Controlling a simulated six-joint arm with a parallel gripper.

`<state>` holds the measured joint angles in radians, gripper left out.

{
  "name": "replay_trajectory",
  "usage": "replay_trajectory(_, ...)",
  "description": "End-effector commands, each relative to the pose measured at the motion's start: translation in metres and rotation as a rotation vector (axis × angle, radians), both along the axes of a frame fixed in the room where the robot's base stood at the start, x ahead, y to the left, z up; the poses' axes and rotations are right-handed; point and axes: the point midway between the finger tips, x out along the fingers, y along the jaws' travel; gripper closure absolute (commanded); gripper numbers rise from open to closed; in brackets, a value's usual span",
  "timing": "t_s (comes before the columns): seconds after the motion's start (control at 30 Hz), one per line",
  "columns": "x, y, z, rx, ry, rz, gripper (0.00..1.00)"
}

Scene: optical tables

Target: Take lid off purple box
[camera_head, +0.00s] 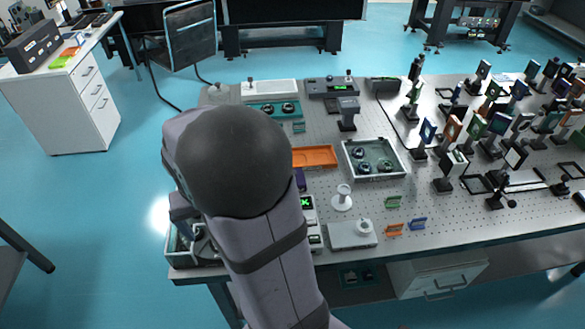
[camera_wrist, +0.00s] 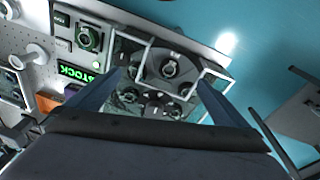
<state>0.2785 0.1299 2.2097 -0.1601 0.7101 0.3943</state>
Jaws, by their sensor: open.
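A small purple piece (camera_head: 300,180), perhaps part of the purple box, shows beside my arm in the head view, largely hidden by it. I cannot make out its lid. My gripper (camera_wrist: 160,82) is open in the wrist view, its two dark fingers spread with nothing between them. The fingers point over a light-rimmed tray (camera_wrist: 146,53) holding several dark round parts with ring-like tops. I cannot tell whether the fingers touch the tray. In the head view this tray (camera_head: 178,258) is at the table's near left corner, partly covered by my arm.
A green-lit STOCK display (camera_wrist: 77,72) is beside the tray. An orange tray (camera_head: 315,156), a white-rimmed tray (camera_head: 402,164) and a white stand (camera_head: 342,198) are on the perforated table (camera_head: 460,215). Several upright optics crowd the right. Floor lies beyond the left edge.

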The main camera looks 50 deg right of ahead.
Motion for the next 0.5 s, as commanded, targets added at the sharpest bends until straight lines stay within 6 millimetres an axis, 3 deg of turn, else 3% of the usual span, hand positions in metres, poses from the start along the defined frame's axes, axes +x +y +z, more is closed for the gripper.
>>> replay_trajectory(0.03, 0.012, -0.029, -0.002, -0.017, -0.015, -0.099, 0.01)
replay_trajectory(0.13, 0.029, -0.086, -0.002, -0.057, -0.054, -0.298, 0.01)
replay_trajectory(0.3, 0.037, -0.185, -0.016, -0.126, -0.124, -0.616, 0.01)
replay_trajectory(0.4, 0.033, -0.233, -0.027, -0.160, -0.160, -0.762, 0.01)
replay_trajectory(0.5, 0.027, -0.265, -0.034, -0.184, -0.187, -0.861, 0.01)
